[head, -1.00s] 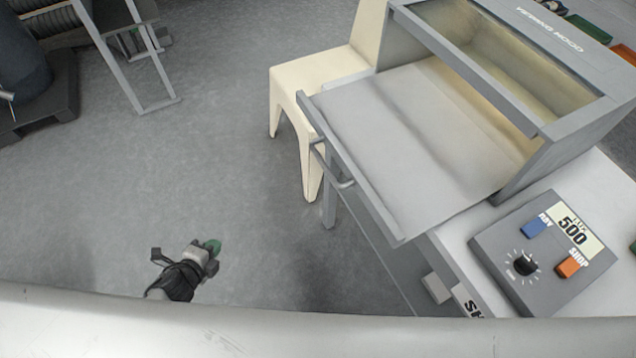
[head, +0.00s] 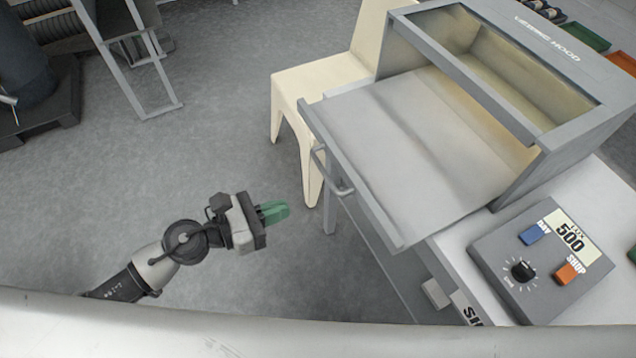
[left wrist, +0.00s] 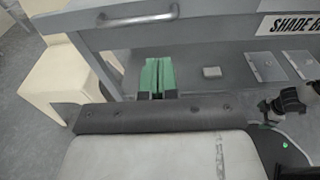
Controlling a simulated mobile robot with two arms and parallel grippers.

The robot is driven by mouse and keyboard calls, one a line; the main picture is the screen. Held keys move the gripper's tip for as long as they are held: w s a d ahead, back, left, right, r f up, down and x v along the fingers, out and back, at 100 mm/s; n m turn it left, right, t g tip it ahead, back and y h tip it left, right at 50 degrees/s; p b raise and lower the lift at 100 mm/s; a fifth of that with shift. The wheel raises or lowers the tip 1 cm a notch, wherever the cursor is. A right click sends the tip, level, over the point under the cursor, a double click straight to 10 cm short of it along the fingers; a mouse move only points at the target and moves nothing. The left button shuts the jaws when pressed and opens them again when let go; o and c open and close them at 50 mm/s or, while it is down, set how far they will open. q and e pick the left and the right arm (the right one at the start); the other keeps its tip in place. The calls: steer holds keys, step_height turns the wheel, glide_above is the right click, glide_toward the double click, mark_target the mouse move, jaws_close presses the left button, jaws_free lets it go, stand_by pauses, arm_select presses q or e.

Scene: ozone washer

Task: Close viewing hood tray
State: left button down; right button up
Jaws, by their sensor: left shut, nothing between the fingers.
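The viewing hood (head: 545,110) is a grey box with a window in its top, on the bench at the right of the head view. Its flat grey tray (head: 410,150) is pulled well out toward the left. A bar handle (head: 332,172) is on the tray's front edge, and it also shows at the top of the left wrist view (left wrist: 138,18). My left gripper (head: 274,211), with green fingers, is shut and empty. It is left of and below the handle in the head view, apart from it. In the left wrist view the fingers (left wrist: 157,76) point toward the bench front below the tray.
A cream chair (head: 320,85) stands close behind the tray's front corner. A control box (head: 530,255) with a dial and buttons sits on the bench at the lower right. A metal frame (head: 130,60) stands at the upper left. The floor between is clear.

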arm_select(q)
steer(key=r+p+x, duration=0.1)
steer(key=p+x, duration=0.2)
steer(key=x, duration=0.5)
steer(key=shift+d, duration=0.25)
arm_select(e)
step_height(320, 180, up, 4)
steer(key=shift+f, duration=0.1)
arm_select(q)
steer(key=shift+w+r, duration=0.15)
